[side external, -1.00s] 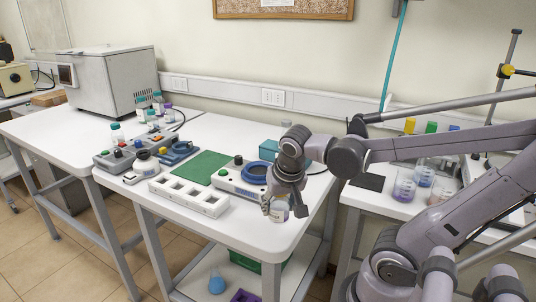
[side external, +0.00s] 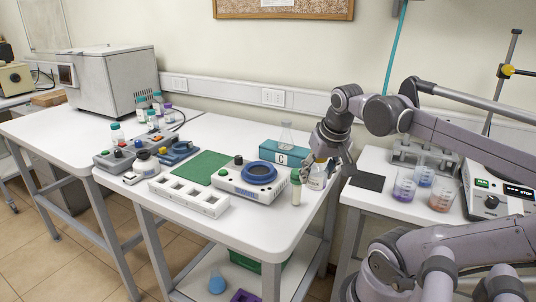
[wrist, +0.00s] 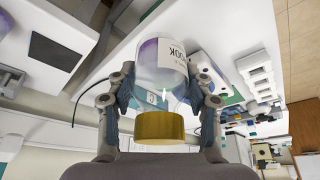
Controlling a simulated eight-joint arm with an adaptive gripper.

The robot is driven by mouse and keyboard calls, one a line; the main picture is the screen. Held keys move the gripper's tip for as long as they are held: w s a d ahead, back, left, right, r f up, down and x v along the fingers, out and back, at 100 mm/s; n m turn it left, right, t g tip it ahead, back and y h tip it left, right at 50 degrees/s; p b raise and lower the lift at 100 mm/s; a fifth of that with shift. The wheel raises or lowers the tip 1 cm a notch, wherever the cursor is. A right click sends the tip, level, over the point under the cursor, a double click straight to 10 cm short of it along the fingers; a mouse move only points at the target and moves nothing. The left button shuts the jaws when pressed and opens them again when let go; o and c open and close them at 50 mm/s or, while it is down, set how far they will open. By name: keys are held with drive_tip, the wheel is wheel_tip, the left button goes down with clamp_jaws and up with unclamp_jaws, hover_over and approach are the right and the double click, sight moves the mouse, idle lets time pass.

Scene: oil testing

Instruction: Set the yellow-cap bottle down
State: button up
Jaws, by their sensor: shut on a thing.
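My gripper (side external: 318,172) is shut on the yellow-cap bottle (side external: 317,182), near the right edge of the white table (side external: 262,222). In the wrist view the bottle (wrist: 160,62) is clear with a purple tint and a white label, and its yellow cap (wrist: 160,128) faces the camera. A finger of my gripper (wrist: 160,85) is on each side of the body. In the side view the cap is hidden by my gripper. I cannot tell whether the bottle's base touches the table.
A green-capped vial (side external: 296,188) stands just left of the bottle. A device with a blue ring (side external: 246,187) is further left, and a teal box (side external: 282,154) with a flask (side external: 286,134) is behind. A white rack (side external: 188,198) lies near the front edge.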

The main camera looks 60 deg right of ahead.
drive_tip(key=w+d+r+n, duration=0.25)
drive_tip(key=w+d, duration=0.45)
drive_tip(key=w, duration=0.5)
drive_tip(key=w+d+r+n, duration=0.1)
drive_tip(key=w+d+r, duration=0.2)
drive_tip(key=w+d, duration=0.7)
drive_tip(key=w+d+f+t+y, duration=0.1)
drive_tip(key=w+f, duration=0.5)
drive_tip(key=w, duration=0.6)
drive_tip(key=shift+n, duration=0.35)
drive_tip(key=w+a+f, duration=0.2)
drive_tip(key=w, duration=0.1)
drive_tip(key=w+a+f, duration=0.2)
drive_tip(key=w, duration=0.1)
drive_tip(key=w+a+f, duration=0.2)
drive_tip(key=w, duration=0.1)
drive_tip(key=shift+w+f, duration=0.15)
drive_tip(key=shift+f, duration=0.2)
drive_tip(key=shift+a+f, duration=0.1)
drive_tip(key=shift+f, duration=1.9)
drive_tip(key=shift+f, duration=0.15)
drive_tip(key=o, duration=1.3)
